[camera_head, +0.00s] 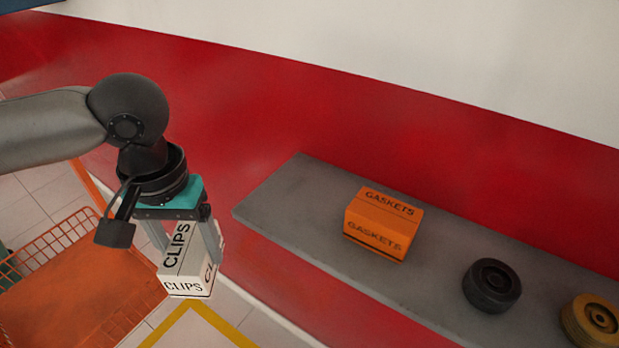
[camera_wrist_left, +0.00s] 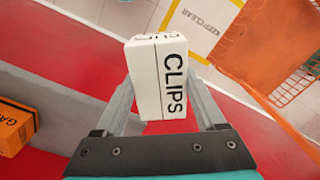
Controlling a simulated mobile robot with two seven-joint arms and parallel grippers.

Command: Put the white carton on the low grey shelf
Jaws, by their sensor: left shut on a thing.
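The white carton (camera_head: 187,262), marked CLIPS, is held between the fingers of my left gripper (camera_head: 188,240). It hangs above the floor, to the left of the grey shelf's near-left end and apart from it. In the left wrist view the carton (camera_wrist_left: 158,78) sits between the two fingers of my left gripper (camera_wrist_left: 160,100), which are shut on its sides. The low grey shelf (camera_head: 285,200) runs along the red wall from the middle to the right; its left end is bare. My right gripper is in neither view.
On the shelf stand an orange GASKETS box (camera_head: 383,224), a black wheel (camera_head: 492,285) and a yellow wheel (camera_head: 592,320). The shelf left of the box is free. An orange wire basket (camera_head: 75,285) stands at the lower left. Yellow floor lines (camera_head: 195,315) lie below the carton.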

